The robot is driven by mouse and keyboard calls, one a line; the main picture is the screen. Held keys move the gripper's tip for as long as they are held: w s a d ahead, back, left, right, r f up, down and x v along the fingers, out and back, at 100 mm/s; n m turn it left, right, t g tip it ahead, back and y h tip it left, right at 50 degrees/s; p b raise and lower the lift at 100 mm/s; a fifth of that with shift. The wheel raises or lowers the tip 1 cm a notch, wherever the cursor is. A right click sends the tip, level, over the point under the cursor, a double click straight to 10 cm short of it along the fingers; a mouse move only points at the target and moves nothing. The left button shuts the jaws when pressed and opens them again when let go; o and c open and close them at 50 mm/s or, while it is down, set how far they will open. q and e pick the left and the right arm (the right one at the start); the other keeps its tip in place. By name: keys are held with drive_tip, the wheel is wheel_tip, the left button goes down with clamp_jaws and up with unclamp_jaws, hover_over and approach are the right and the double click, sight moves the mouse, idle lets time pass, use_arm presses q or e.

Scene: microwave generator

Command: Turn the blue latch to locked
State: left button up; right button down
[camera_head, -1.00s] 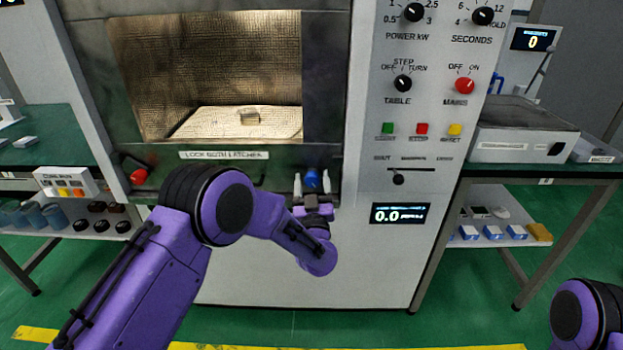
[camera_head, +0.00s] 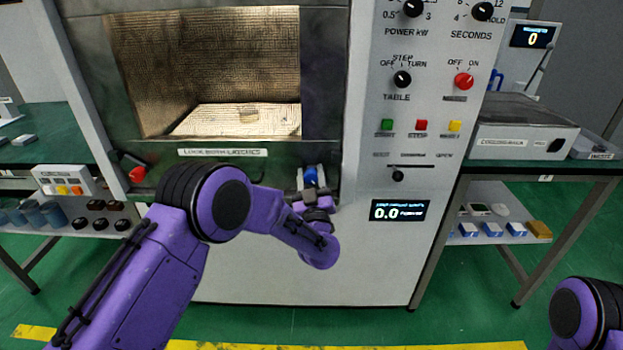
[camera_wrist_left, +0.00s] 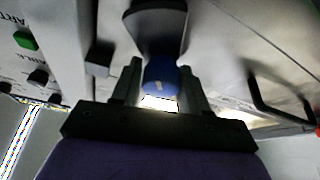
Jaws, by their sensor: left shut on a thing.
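The blue latch (camera_head: 311,176) sits low on the right side of the microwave generator's front, below the window. My left gripper (camera_head: 313,181) is at the latch from below, and its fingers stand on either side of the blue part. In the left wrist view the latch (camera_wrist_left: 160,80) lies between the fingertips of my left gripper (camera_wrist_left: 160,84), which is shut on it. Its dark upper part widens above the fingers. The exact angle of the latch is hard to tell. My right gripper is outside the views; only part of my right arm shows at bottom right.
A red latch (camera_head: 133,172) is on the left of the cabinet front. The control panel (camera_head: 430,110) with knobs and coloured buttons rises to the right of the blue latch. Side tables stand left and right (camera_head: 610,172). The green floor in front is clear.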

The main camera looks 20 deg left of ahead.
use_arm(q)
drive_tip(key=n+g+y, duration=0.1)
drive_tip(key=n, duration=0.1)
drive_tip(key=n+y+b, duration=0.1)
drive_tip(key=n, duration=0.2)
drive_tip(key=shift+a+f+g, duration=0.1)
drive_tip(key=shift+f+g, duration=0.05)
drive_tip(key=shift+g, duration=0.25)
drive_tip(key=n+g+y+b, duration=0.1)
drive_tip(key=n, duration=0.3)
drive_tip(key=shift+n+g, duration=0.3)
drive_tip(key=shift+g, duration=0.1)
drive_tip(key=n+g, duration=0.2)
drive_tip(key=n, duration=0.3)
drive_tip(key=shift+b, duration=0.35)
drive_tip(key=shift+n+g, duration=0.5)
drive_tip(key=shift+n, duration=1.2)
drive_tip(key=shift+n+h+b, duration=0.3)
drive_tip(key=shift+n+b, duration=0.05)
drive_tip(key=shift+n, duration=0.25)
drive_tip(key=shift+c, duration=0.2)
drive_tip(key=o, duration=1)
drive_tip(key=v, duration=1)
drive_tip(key=shift+s+d+r, duration=0.15)
drive_tip(key=shift+d+r, duration=0.1)
drive_tip(key=shift+d, duration=0.05)
